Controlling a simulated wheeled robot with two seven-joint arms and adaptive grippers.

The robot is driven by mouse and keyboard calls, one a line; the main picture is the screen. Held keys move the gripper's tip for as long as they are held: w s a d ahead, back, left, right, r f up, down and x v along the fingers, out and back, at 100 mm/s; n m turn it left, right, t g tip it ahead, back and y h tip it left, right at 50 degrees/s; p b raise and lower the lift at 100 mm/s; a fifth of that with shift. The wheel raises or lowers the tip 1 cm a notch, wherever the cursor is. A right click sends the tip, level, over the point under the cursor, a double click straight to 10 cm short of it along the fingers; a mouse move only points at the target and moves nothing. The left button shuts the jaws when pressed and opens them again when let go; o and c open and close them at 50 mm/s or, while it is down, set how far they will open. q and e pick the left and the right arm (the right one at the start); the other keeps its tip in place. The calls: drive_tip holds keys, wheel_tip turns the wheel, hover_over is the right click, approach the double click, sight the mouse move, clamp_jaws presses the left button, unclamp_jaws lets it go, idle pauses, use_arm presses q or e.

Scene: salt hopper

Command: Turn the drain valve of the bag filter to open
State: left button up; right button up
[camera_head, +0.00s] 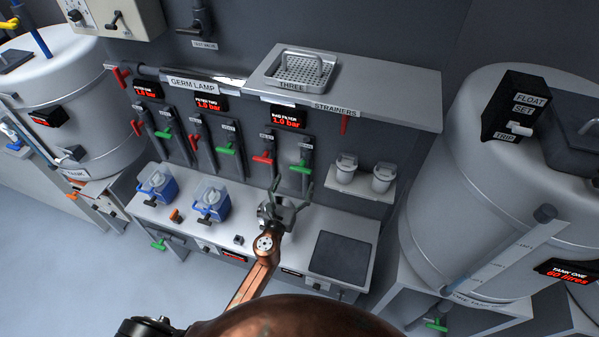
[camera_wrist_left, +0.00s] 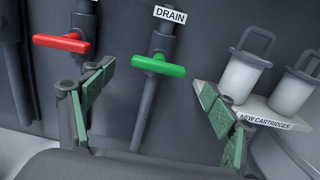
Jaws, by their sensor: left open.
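The bag filter's drain valve has a green handle (camera_head: 301,168), below and right of the red "BAG FILTER 1.0 bar" display (camera_head: 287,119). In the left wrist view the green handle (camera_wrist_left: 159,65) lies crosswise on its grey pipe, under a "DRAIN" label (camera_wrist_left: 170,15). A red handle (camera_wrist_left: 62,43) sits on the pipe to its left. My left gripper (camera_head: 291,188) is open and empty in front of the valve. In the wrist view its green-padded fingers stand left and right of the green handle, seemingly apart from it. My right gripper is not in view.
A shelf with white cartridges (camera_wrist_left: 247,72) is close right of the valve. The strainers shelf (camera_head: 385,105) overhangs above. Blue jugs (camera_head: 210,200) stand on the bench at left; a dark square plate (camera_head: 341,257) lies at right. Similar red and green handles line the wall leftward.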

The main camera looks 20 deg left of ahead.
sight(300, 171)
use_arm(q)
drive_tip(key=w, duration=0.5)
drive_tip(key=shift+w+d, duration=0.1)
drive_tip(key=shift+w, duration=0.3)
drive_tip(key=shift+c, duration=0.3)
drive_tip(key=c, duration=1.1)
